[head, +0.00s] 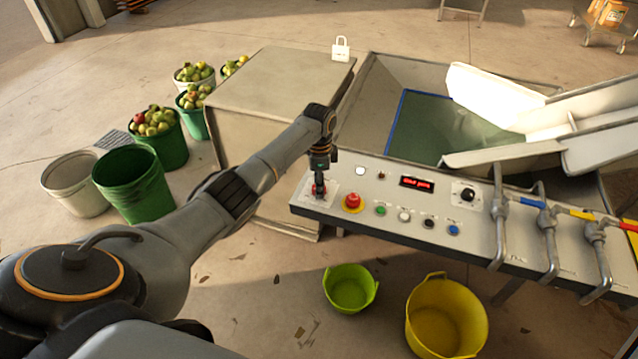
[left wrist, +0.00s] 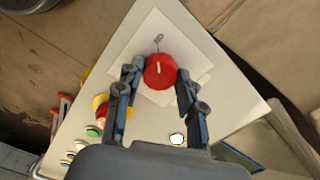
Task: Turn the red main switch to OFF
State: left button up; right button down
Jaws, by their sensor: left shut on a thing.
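The red main switch (left wrist: 160,72) is a round red knob with a white mark, on a pale square plate at the panel's end. In the left wrist view my left gripper (left wrist: 160,78) has its two fingers on either side of the knob, shut on it. In the head view my left gripper (head: 319,188) reaches down onto the switch at the left end of the control panel (head: 385,225) and hides most of it. The right gripper is not in view.
Beside the switch is a red emergency button (head: 352,202) on a yellow base. Green, white, black and blue buttons, a black knob (head: 468,194) and a lit red display (head: 416,183) follow. A padlock (head: 341,49) stands on the grey box. Pipes (head: 547,235) rise at the right.

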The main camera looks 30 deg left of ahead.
pick_arm(q)
jog(key=n+p, duration=0.2)
jog(key=n, duration=0.1)
jog(key=shift+r, duration=0.15)
jog(key=n+p, duration=0.2)
jog(key=n, duration=0.2)
jog(key=shift+n+p, duration=0.3)
jog(key=shift+n, duration=0.1)
jog(key=n+p, duration=0.1)
jog(key=n, duration=0.3)
jog(key=n+p, duration=0.1)
jog(key=n, duration=0.4)
jog(key=shift+n, duration=0.4)
jog(key=o, duration=1.2)
jog(key=shift+c, duration=0.2)
